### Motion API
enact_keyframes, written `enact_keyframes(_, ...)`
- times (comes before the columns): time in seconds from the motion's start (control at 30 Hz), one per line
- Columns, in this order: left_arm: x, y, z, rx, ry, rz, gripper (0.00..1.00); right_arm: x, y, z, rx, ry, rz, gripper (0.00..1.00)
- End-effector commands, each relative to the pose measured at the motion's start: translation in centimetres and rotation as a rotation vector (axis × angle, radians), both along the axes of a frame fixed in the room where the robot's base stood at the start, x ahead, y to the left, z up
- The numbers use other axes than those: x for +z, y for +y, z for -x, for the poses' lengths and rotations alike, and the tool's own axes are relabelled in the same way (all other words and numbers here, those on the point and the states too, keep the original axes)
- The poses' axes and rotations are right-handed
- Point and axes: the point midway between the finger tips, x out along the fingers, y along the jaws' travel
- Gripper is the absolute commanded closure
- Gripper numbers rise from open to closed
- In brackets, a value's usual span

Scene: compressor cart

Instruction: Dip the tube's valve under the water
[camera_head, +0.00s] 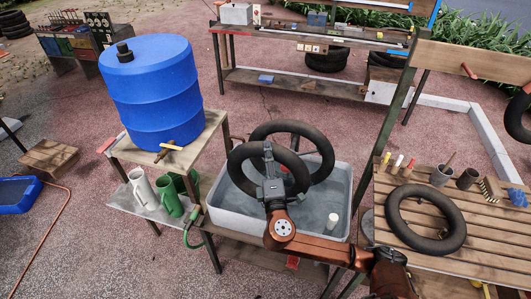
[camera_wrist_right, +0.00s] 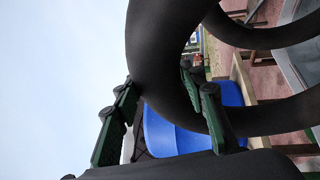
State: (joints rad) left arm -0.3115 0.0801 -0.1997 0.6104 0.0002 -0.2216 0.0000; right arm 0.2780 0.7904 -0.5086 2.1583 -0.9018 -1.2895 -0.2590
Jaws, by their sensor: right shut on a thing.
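My right gripper (camera_head: 269,160) is shut on a black inner tube (camera_head: 238,165) and holds it tilted over the grey tub (camera_head: 223,222). In the wrist view the two dark green fingers (camera_wrist_right: 165,115) sit on either side of the thick tube (camera_wrist_right: 165,50). A second black tube (camera_head: 328,150) stands upright behind the held one, at the back of the tub. The grey water surface (camera_head: 315,195) shows inside the tub. I cannot make out the valve on the held tube. My left gripper is not in view.
A blue barrel (camera_head: 155,90) with a tap sits on a stand to the left, above watering cans (camera_head: 167,197). A slatted table (camera_head: 455,262) with another tube (camera_head: 425,246) is close on the right.

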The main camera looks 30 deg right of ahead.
Motion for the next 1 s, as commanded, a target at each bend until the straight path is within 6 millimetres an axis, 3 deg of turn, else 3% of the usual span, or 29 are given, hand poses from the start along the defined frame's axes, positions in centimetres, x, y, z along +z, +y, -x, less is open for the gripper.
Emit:
enact_keyframes(0.13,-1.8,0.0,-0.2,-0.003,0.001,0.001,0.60,-1.9,0.1,-0.1,0.002,0.001,0.000,0.83)
enact_keyframes(0.37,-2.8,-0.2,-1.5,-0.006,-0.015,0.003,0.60,-4.0,0.1,-0.1,0.002,0.001,-0.002,0.83)
enact_keyframes(0.83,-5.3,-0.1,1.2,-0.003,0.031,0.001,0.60,-8.5,0.1,-0.1,0.001,0.001,-0.002,0.83)
enact_keyframes(1.0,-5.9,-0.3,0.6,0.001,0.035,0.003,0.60,-10.1,0.1,-0.1,0.001,0.001,-0.003,0.83)
